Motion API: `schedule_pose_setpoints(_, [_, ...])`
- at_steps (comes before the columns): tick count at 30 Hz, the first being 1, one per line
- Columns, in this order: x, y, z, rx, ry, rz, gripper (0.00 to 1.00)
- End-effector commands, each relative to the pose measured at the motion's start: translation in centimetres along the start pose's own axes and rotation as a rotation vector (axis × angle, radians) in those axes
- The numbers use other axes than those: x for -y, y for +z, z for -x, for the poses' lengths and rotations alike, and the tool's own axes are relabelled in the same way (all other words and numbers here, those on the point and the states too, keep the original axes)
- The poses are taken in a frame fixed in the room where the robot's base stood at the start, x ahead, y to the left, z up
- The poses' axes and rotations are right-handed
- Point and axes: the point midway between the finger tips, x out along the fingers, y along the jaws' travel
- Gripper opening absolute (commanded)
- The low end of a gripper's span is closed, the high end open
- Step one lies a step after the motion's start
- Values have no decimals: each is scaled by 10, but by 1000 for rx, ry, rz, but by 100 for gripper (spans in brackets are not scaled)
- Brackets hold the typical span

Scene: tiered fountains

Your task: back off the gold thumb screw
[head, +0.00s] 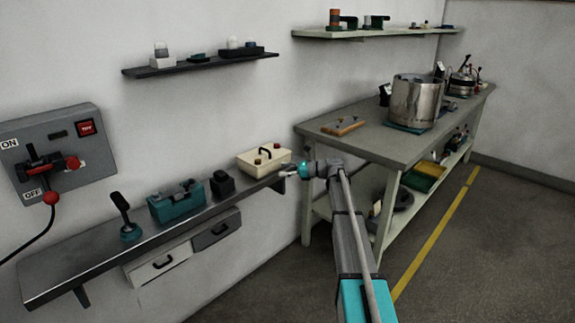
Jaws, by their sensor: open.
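A cream box (264,163) with a black handle on its lid sits at the right end of the long wall shelf. Small brownish-gold spots show on its lid beside the handle; they are too small for me to tell whether one is the gold thumb screw. My gripper (286,172) is at the end of my arm, open and apparently empty, near the box's right side and the shelf's end. I cannot tell whether it touches the box. No gold thumb screw shows clearly anywhere else.
The long shelf (95,255) also holds a teal box (175,204), a dark block (222,185) and a lever on a teal base (130,232). An ON/OFF wall panel (85,160) is at left. A workbench (375,142) with a steel pot (415,100) stands at right. The floor is clear.

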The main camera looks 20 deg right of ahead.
Motion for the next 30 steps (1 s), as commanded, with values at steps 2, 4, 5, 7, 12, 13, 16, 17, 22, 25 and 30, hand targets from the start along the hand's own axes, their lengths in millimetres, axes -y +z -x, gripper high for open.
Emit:
schedule_pose_setpoints(2, [-26,-8,-10,-54,24,61,71])
schedule_pose_setpoints(4, [-49,-17,-18,-115,54,135,71])
schedule_pose_setpoints(5, [-60,-22,-22,-144,69,171,71])
schedule_pose_setpoints(7, [-87,-33,-30,-216,113,264,71])
schedule_pose_setpoints(12, [-159,-64,-41,-399,263,517,71])
schedule_pose_setpoints(13, [-172,-69,-42,-429,294,562,71])
schedule_pose_setpoints(16, [-212,-86,-40,-525,409,711,71])
schedule_pose_setpoints(17, [-224,-91,-39,-551,447,756,71])
schedule_pose_setpoints(22, [-288,-114,-24,-682,680,998,71])
schedule_pose_setpoints(25, [-323,-124,-10,-745,837,1130,71])
schedule_pose_setpoints(30, [-373,-136,18,-818,1112,1321,71])
